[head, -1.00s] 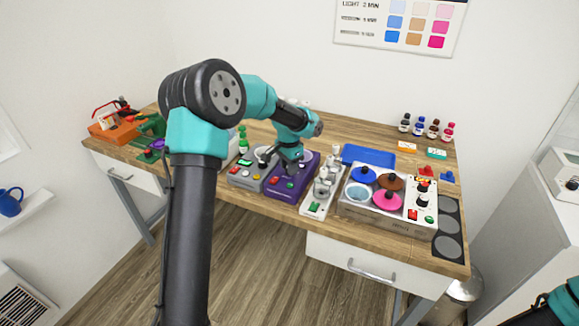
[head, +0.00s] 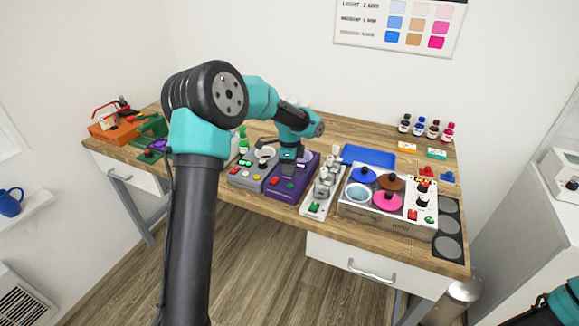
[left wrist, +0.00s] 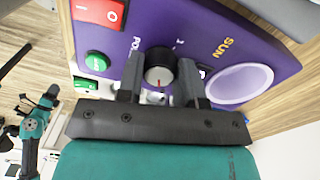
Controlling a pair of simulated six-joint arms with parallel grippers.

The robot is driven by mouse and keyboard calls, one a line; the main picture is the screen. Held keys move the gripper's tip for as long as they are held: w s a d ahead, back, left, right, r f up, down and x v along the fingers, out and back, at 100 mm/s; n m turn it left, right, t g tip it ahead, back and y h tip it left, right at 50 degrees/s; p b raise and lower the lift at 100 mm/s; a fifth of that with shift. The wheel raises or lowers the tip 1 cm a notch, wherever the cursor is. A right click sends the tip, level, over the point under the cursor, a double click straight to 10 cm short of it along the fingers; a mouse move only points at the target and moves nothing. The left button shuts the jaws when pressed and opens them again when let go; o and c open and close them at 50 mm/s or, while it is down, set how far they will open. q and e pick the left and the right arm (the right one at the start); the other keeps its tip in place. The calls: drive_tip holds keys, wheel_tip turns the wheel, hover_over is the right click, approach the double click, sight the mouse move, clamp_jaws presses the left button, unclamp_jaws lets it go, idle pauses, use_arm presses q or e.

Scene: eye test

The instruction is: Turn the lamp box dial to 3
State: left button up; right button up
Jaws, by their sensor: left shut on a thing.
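The purple lamp box (head: 283,188) stands on the bench among other devices; it also fills the left wrist view (left wrist: 200,20), with "SUN" lettering and a pale round opening. Its dial (left wrist: 159,67) is a black knob with a silver cap and a red line. My left gripper (head: 289,168) is over the box; in the left wrist view its two fingers (left wrist: 161,85) are shut on either side of the dial. The red line points down in that picture, toward the gripper body. Fingers hide part of the scale, so I cannot read the setting. My right gripper is not visible.
The box carries a red rocker switch (left wrist: 100,12) and a green button (left wrist: 96,60) near the dial. A grey box (head: 250,175) stands close on its left and a white device (head: 320,195) on its right. A blue tray (head: 368,155) lies behind to the right.

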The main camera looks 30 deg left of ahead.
use_arm(q)
drive_tip(key=shift+m, duration=0.3)
drive_tip(key=o, duration=0.9)
drive_tip(key=r, duration=1.7)
drive_tip(key=shift+w+r, duration=0.25)
drive_tip(key=shift+w, duration=0.05)
drive_tip(key=shift+a, duration=0.1)
